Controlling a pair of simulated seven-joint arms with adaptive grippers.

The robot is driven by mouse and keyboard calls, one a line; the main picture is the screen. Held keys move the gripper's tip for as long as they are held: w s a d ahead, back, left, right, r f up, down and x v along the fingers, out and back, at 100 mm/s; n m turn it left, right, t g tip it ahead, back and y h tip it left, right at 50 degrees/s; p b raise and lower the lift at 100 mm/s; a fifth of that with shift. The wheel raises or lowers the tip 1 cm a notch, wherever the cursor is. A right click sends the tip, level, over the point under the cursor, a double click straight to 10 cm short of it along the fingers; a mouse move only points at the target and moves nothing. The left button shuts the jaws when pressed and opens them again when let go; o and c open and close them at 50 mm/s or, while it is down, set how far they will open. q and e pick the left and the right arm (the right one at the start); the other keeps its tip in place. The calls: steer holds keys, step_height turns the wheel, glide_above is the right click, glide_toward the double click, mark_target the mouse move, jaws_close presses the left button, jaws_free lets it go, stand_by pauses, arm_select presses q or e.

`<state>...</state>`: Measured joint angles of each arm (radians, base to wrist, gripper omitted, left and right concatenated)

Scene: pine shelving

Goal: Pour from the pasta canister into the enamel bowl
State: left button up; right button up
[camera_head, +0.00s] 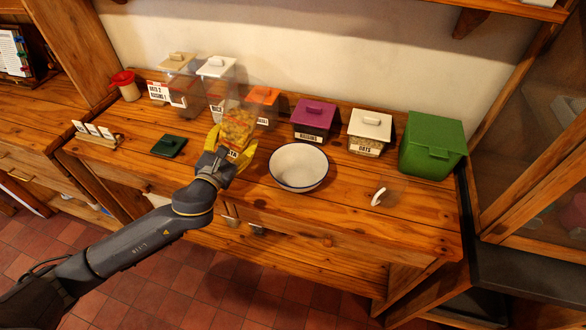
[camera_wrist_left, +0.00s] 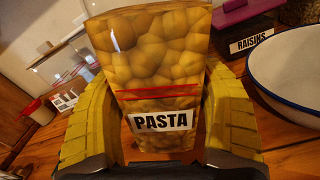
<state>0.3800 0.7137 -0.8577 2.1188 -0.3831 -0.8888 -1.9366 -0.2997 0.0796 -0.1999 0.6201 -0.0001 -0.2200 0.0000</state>
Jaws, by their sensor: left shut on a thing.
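The clear pasta canister (camera_wrist_left: 165,75) is full of yellow pasta and has a PASTA label on its front. My left gripper (camera_head: 236,148) is shut on it, with yellow fingers on both sides. In the head view the pasta canister (camera_head: 238,127) looks upright and uncapped, left of the enamel bowl; I cannot tell whether it touches the counter. The white enamel bowl (camera_head: 299,167) has a blue rim and looks empty. It also shows at the right of the left wrist view (camera_wrist_left: 296,75). My right gripper is not in view.
Behind stand canisters with an orange lid (camera_head: 264,94), a purple lid (camera_head: 314,112) and a white OATS lid (camera_head: 370,123). A green bin (camera_head: 432,148) is at right. A dark green lid (camera_head: 169,145) lies left. A clear scoop with a white handle (camera_head: 378,196) lies front right.

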arm_select(q)
steer(key=shift+a, duration=0.2)
steer(key=shift+w+a+m, duration=0.1)
steer(key=shift+a+m, duration=0.15)
steer(key=shift+m, duration=0.15)
steer(key=shift+a, duration=0.15)
stand_by(0.3)
steer(key=shift+w+a+r+m, duration=0.1)
steer(key=shift+w+a+m, duration=0.05)
steer(key=shift+a+m, duration=0.25)
stand_by(0.4)
steer(key=shift+w+a+m, duration=0.1)
steer(key=shift+a+m, duration=0.3)
steer(key=shift+a, duration=0.2)
steer(key=shift+w+a+m, duration=0.15)
steer(key=shift+a+m, duration=0.1)
steer(key=shift+m, duration=0.15)
steer(key=shift+a+f+m, duration=0.2)
steer(key=shift+a+m, duration=0.1)
steer(key=shift+m, duration=0.5)
stand_by(0.5)
